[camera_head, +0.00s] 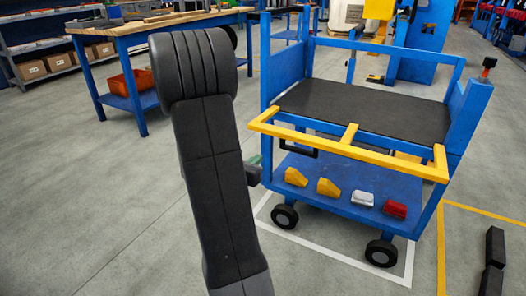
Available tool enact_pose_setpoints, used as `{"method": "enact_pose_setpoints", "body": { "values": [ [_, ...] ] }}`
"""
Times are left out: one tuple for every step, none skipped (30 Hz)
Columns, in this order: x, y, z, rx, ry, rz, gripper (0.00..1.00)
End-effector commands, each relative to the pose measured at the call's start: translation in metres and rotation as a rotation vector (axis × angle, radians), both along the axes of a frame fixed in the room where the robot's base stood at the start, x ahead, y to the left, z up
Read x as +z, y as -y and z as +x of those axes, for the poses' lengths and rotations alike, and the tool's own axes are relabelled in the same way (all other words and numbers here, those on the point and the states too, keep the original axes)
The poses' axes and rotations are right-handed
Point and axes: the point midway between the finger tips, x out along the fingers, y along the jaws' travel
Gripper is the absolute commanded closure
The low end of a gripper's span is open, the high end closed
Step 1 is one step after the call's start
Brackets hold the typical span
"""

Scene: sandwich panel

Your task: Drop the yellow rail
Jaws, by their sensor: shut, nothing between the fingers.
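The yellow rail (385,160) runs across the near side of the blue cart (476,105), at about the height of its dark top deck (365,108). Its short yellow arms join it to the cart, and it sticks out toward me. A black handle-like frame (299,150) shows just below the rail, left of its middle. My arm stands upright left of the rail. My gripper's fingers are not visible; a small dark part beside the arm, below the rail's left end, is too hidden to identify.
The cart's lower shelf (325,170) holds two yellow pieces (296,177), a white-topped piece (362,198) and a red one (395,209). A workbench (140,36) with an orange bin (131,82) stands back left. Dark blocks (494,262) lie at right. Floor at left is clear.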

Motion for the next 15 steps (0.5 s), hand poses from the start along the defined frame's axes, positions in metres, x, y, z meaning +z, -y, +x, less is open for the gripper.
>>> {"method": "enact_pose_setpoints", "body": {
  "values": [
    [-0.0003,-0.0037,-0.0045,0.002,-0.001,0.001,1.00],
    [-0.0007,-0.0047,-0.0069,0.001,-0.002,0.001,1.00],
    [-0.0010,-0.0056,-0.0093,0.000,-0.001,0.001,1.00],
    [-0.0011,-0.0063,-0.0105,0.000,-0.001,0.001,1.00],
    [-0.0011,-0.0068,-0.0114,0.000,0.001,0.001,1.00],
    [-0.0013,-0.0075,-0.0122,0.000,0.001,0.001,1.00],
    [-0.0013,-0.0077,-0.0127,0.000,0.001,0.001,1.00],
    [-0.0014,-0.0077,-0.0129,0.000,0.001,0.001,1.00],
    [-0.0015,-0.0078,-0.0130,0.000,0.001,0.001,1.00],
    [-0.0015,-0.0078,-0.0129,0.000,0.001,0.001,1.00],
    [-0.0015,-0.0077,-0.0130,0.000,0.001,0.001,1.00],
    [-0.0015,-0.0076,-0.0129,0.000,0.001,0.001,1.00],
    [-0.0015,-0.0076,-0.0128,0.000,0.001,0.001,1.00],
    [-0.0015,-0.0076,-0.0128,0.000,0.001,0.001,1.00],
    [-0.0015,-0.0075,-0.0126,0.000,0.001,0.001,1.00]
  ]
}}
